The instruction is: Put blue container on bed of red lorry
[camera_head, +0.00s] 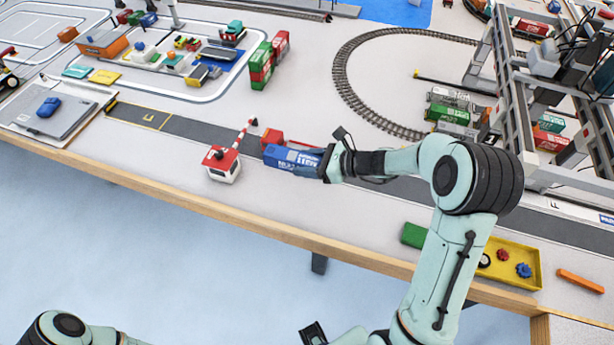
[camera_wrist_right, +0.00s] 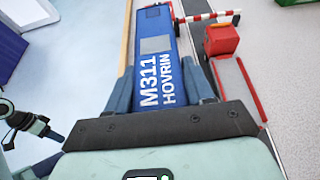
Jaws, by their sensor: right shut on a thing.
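The blue container (camera_head: 292,158) has white lettering and lies lengthwise between the fingers of my right gripper (camera_head: 328,163). The right wrist view shows the container (camera_wrist_right: 157,55) with both fingers (camera_wrist_right: 160,88) against its sides. The red lorry (camera_head: 271,138) is just behind the container and partly hidden by it. In the right wrist view the lorry's red cab (camera_wrist_right: 220,39) and grey, red-edged bed (camera_wrist_right: 236,85) are right of the container; the visible bed is empty. The container's height above the table is unclear. A dark gripper part, apparently my left gripper (camera_head: 313,333), shows at the bottom edge; its opening is unclear.
A red-and-white barrier hut (camera_head: 224,163) with a raised striped arm stands left of the container. Stacked red and green containers (camera_head: 268,62) stand behind. A gantry crane (camera_head: 510,95) rises at right. A yellow tray (camera_head: 512,262) lies near the front edge.

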